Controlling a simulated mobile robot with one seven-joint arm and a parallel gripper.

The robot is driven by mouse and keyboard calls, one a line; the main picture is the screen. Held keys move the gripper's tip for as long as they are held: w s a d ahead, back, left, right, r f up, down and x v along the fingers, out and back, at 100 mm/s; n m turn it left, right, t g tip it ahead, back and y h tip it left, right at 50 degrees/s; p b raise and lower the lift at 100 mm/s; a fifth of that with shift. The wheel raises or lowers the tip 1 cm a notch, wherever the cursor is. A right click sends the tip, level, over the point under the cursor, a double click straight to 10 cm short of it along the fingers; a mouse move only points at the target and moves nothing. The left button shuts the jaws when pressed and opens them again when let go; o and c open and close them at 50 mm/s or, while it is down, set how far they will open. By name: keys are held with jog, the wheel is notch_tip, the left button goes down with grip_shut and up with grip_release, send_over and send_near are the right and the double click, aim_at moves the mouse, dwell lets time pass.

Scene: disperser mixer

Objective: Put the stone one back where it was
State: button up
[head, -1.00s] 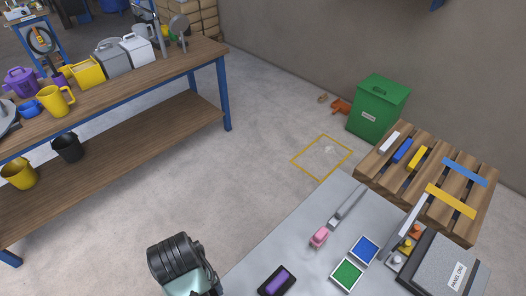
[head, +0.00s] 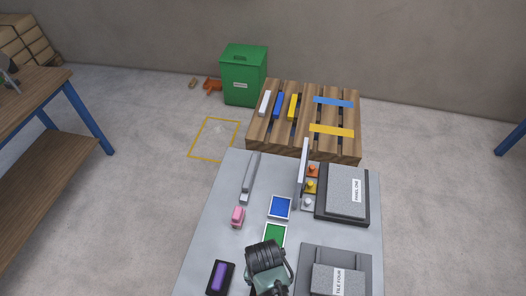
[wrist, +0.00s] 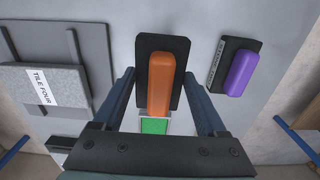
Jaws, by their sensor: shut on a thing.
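My gripper (wrist: 160,72) is shut on a black block with an orange handle bar (wrist: 161,85), which sits between its fingers in the wrist view. The block overlaps part of the green square (wrist: 154,125). In the head view my wrist (head: 267,258) hides the held block. Two grey, stone-like slabs lie on dark plates on the grey table: one labelled PANEL ONE (head: 345,190) at the right and one labelled TILE FOUR (head: 335,282) at the front. TILE FOUR also shows at left in the wrist view (wrist: 38,88). Which thing is the stone one, I cannot tell.
A black block with a purple handle (head: 219,278) lies at the front left of the table. A pink item (head: 237,217), a blue square (head: 279,208), an upright white panel (head: 301,175) and several knobs (head: 311,186) stand nearby. Behind are a pallet (head: 290,148) and a green bin (head: 243,75).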

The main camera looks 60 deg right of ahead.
jog(key=shift+f, duration=2.5)
jog(key=shift+f, duration=0.1)
jog(key=o, duration=1.4)
notch_tip(320, 180, up, 12)
jog(key=shift+r, duration=0.1)
